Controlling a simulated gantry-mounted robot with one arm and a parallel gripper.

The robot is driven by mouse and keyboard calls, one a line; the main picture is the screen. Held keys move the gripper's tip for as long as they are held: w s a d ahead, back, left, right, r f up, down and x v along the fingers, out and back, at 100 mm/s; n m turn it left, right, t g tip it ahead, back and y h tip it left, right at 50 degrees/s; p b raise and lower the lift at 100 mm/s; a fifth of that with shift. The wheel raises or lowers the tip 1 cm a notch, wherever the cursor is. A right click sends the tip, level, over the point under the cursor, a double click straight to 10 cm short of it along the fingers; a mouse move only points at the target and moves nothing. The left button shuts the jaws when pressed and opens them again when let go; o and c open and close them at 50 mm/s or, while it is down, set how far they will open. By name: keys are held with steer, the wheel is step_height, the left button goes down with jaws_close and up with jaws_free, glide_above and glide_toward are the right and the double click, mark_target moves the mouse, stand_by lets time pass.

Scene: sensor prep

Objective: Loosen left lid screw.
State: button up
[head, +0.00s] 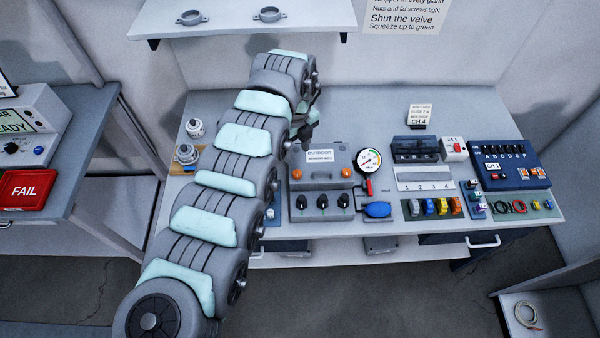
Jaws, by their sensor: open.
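A grey box labelled OUTDOOR (321,190) stands on the bench in the head view. The orange left lid screw (296,174) sits on its lid at the left, and the orange right lid screw (346,172) at the right. Several black glands line the box's front. My gripper (298,143) is above and behind the left lid screw, apart from it and partly hidden by my arm. Its jaws are open, and I see nothing held.
A pressure gauge (368,160) with a red valve lever and blue bulb (377,209) stands right of the box. Further right are a numbered rack (425,186) and a blue test panel (510,165). Metal fittings (186,154) stand at the left. A shelf (240,22) overhangs the back.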

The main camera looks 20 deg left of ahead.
mark_target(297, 172)
step_height(297, 172, down, 10)
steer(key=shift+f, duration=0.25)
stand_by(0.3)
jaws_close()
stand_by(0.4)
